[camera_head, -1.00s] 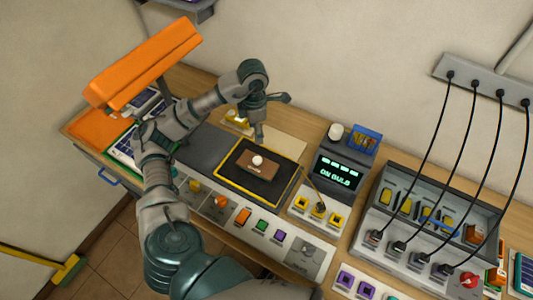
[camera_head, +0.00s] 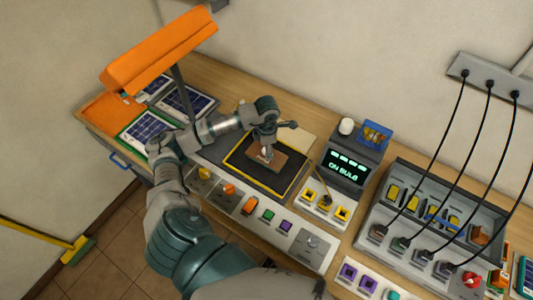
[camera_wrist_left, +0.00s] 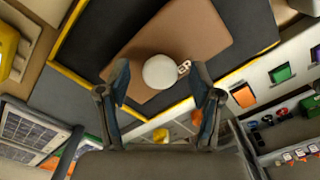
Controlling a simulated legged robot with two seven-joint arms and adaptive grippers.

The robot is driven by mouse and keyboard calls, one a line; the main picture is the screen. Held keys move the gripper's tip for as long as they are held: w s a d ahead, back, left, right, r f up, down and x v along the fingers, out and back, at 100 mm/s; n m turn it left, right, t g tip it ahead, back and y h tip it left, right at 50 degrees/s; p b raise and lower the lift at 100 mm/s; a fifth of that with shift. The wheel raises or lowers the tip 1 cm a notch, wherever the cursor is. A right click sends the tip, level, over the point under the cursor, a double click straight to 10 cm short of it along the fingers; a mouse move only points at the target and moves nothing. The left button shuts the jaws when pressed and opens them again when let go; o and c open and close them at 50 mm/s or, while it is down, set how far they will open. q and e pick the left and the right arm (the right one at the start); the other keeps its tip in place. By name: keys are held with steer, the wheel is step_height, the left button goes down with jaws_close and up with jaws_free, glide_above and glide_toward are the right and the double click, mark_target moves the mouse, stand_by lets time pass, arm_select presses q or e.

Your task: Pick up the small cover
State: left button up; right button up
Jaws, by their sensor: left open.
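The small cover (camera_head: 280,163) is a flat brown plate with a round pale knob, lying on a black mat with a yellow border (camera_head: 240,166). In the left wrist view the brown cover (camera_wrist_left: 195,32) and its white knob (camera_wrist_left: 160,71) show clearly. My right gripper is not in view.
A grey box with a green-lit screen (camera_head: 347,168) stands right of the mat. A button panel (camera_head: 262,217) runs along the front. An orange lamp (camera_head: 160,50) overhangs solar panels (camera_head: 146,131) at left. Black cables (camera_head: 480,150) hang at right.

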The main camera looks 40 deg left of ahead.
arm_select(q)
steer(key=shift+f, duration=0.65)
steer(key=shift+a, duration=0.1)
jaws_close()
